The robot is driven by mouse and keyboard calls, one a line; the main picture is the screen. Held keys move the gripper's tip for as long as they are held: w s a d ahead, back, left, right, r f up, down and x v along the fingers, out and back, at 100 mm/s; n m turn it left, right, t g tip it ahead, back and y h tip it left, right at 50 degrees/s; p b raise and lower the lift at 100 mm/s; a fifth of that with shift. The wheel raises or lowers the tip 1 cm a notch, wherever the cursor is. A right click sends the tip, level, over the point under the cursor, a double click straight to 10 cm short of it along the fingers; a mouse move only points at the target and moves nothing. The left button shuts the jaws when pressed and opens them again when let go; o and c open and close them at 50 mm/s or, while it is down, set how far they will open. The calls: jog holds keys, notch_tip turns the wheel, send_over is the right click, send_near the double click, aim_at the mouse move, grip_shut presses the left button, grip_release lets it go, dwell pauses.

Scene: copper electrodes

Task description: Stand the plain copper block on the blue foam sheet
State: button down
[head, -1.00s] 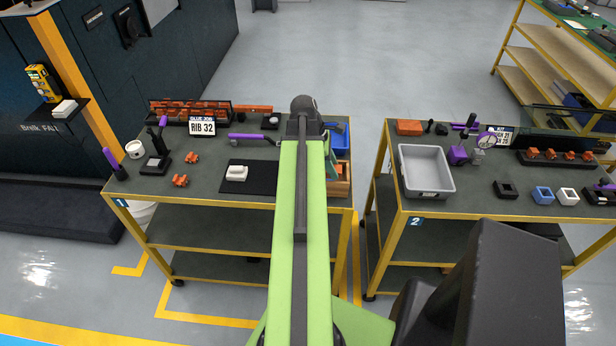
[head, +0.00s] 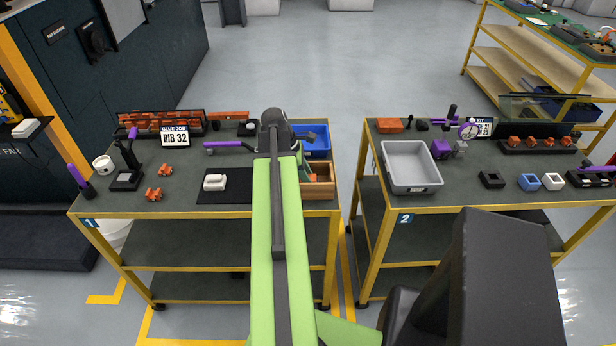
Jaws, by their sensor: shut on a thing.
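My arm reaches out over the first bench (head: 130,205), and its dark end (head: 275,125) is above the bench's right half. The jaws and anything in them are hidden behind this end. A plain reddish-brown copper-coloured block (head: 388,125) lies at the back left of the second bench; I cannot tell if it is the task's block. A blue open tray (head: 318,150) sits at the back right of the first bench, partly behind my arm. I cannot make out a blue foam sheet for certain.
A wooden box (head: 322,194) stands before the blue tray. A black mat (head: 238,190) with a white piece lies left of my arm. Copper pieces (head: 157,193) and a rack (head: 155,126) are farther left. A grey bin (head: 410,188) stands on the second bench. A gap separates the benches.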

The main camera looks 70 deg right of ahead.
jog(key=c, duration=1.2)
grip_release()
jog(key=shift+r+p, duration=0.3)
jog(key=shift+p, duration=0.1)
jog(key=p+v, duration=1)
jog(key=v, duration=0.1)
jog(key=shift+r+p, duration=0.25)
jog(key=shift+p, duration=0.1)
jog(key=shift+w+a, duration=0.1)
jog(key=shift+w, duration=0.1)
